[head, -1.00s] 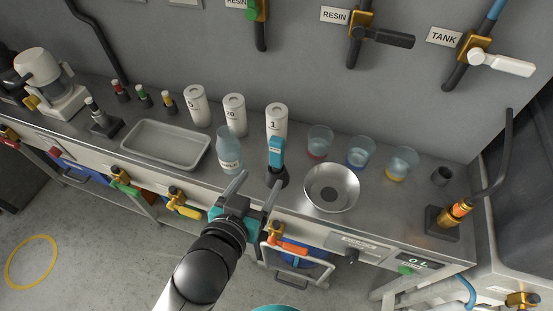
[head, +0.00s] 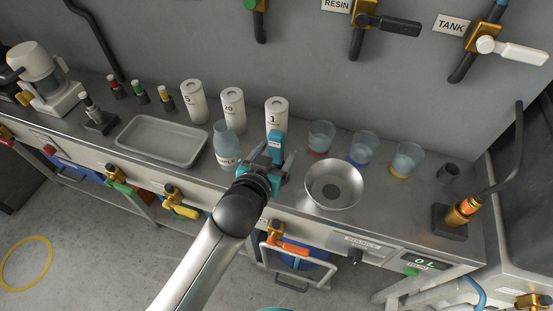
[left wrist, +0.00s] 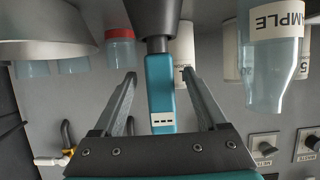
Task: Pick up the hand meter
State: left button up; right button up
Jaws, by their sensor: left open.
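The hand meter (head: 277,138) is a teal handheld device with a small display, standing upright on the steel bench. Its dark lower part is hidden by my gripper in the head view. My left gripper (head: 276,156) is open, with a finger on each side of the meter. In the left wrist view, which looks upside down, the teal meter (left wrist: 160,82) lies between the two open fingers of the gripper (left wrist: 159,75). Gaps show on both sides, so the fingers look apart from it.
A sample bottle (head: 226,148) stands close left of the gripper, and a metal bowl (head: 333,170) close right. White canisters (head: 277,108) stand behind. Tinted cups (head: 363,147) are at the back right, and a shallow tray (head: 163,151) is further left.

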pick_arm(q)
jog(key=shift+w+d+f, duration=0.1)
jog(key=shift+w+f, duration=0.05)
jog(key=shift+w, duration=0.2)
grip_shut()
dwell(0.4)
